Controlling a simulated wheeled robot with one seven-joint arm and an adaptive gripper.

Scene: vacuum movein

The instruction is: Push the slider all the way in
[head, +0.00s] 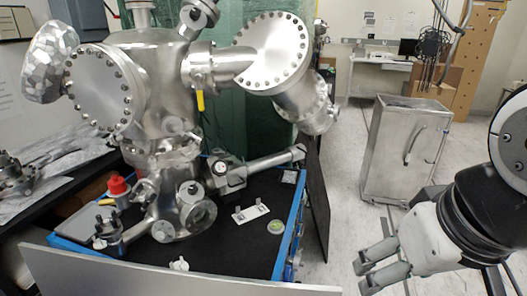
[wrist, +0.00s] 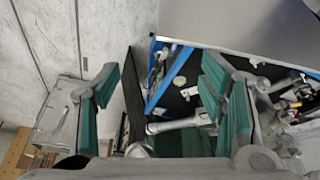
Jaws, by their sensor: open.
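A slim metal tube (head: 272,160) sticks out to the right from the small valve on the vacuum chamber (head: 165,85); it looks like the slider, though no label confirms this. Its free end lies near the right edge of the black table top. The tube also shows in the wrist view (wrist: 178,125), low between the fingers. My gripper (head: 363,274) is at the lower right of the head view, open and empty, right of the table and apart from the tube. In the wrist view my gripper (wrist: 160,80) has its green-padded fingers wide apart.
The blue-edged table (head: 285,240) has a black upright panel (head: 317,195) on its right side. A white bracket (head: 250,213) and a small round disc (head: 276,227) lie on top. A metal cabinet (head: 405,150) stands behind my gripper. Floor is clear between table and cabinet.

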